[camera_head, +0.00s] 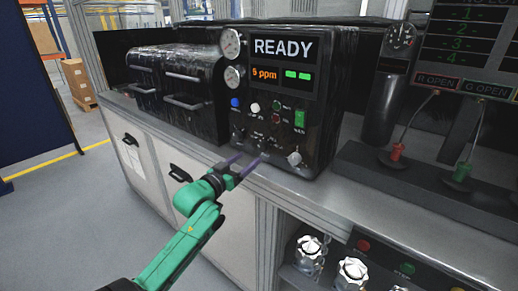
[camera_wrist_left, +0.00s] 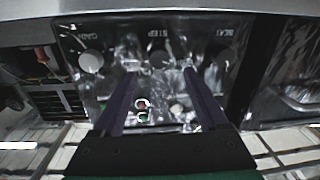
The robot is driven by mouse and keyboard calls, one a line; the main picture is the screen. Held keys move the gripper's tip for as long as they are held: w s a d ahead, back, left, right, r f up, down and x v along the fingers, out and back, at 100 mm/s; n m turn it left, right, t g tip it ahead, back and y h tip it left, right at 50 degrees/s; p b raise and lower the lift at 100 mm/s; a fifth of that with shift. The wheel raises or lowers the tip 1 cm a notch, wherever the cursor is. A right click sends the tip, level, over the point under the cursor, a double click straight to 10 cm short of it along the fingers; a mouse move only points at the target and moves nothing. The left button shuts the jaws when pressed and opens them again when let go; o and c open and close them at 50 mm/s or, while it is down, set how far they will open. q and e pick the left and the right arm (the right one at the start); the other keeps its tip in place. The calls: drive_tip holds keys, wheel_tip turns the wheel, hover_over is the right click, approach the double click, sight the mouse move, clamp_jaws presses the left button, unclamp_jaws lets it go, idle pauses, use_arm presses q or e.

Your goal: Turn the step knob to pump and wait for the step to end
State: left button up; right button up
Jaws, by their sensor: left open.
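The black control unit (camera_head: 285,95) stands on the bench, its screen showing READY and 5 ppm. The step knob (camera_wrist_left: 157,58) is the middle one of three knobs low on its face, under the STEP label in the left wrist view. It is dark and blurred, so its setting cannot be read. My left gripper (camera_head: 249,160) is open, its two purple fingers pointing at the lower panel. In the left wrist view the fingertips (camera_wrist_left: 160,73) lie on either side of the step knob. Whether they touch it cannot be told. My right gripper is not in view.
The GAIN knob (camera_head: 295,158) sits beside the step knob, with a green switch (camera_head: 299,118) above. Two gauges (camera_head: 231,43) are on the unit's left edge. Black drawer boxes (camera_head: 180,85) stand left. Red (camera_head: 397,151) and green (camera_head: 461,172) levers stand right.

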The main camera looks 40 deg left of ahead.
sight(262, 149)
use_arm(q)
drive_tip(key=w, duration=0.3)
drive_tip(key=w+p, duration=0.1)
drive_tip(key=w, duration=0.3)
drive_tip(key=shift+a, duration=0.2)
drive_tip(key=shift+w, duration=0.2)
drive_tip(key=shift+c, duration=1)
clamp_jaws()
drive_tip(key=shift+s, duration=0.1)
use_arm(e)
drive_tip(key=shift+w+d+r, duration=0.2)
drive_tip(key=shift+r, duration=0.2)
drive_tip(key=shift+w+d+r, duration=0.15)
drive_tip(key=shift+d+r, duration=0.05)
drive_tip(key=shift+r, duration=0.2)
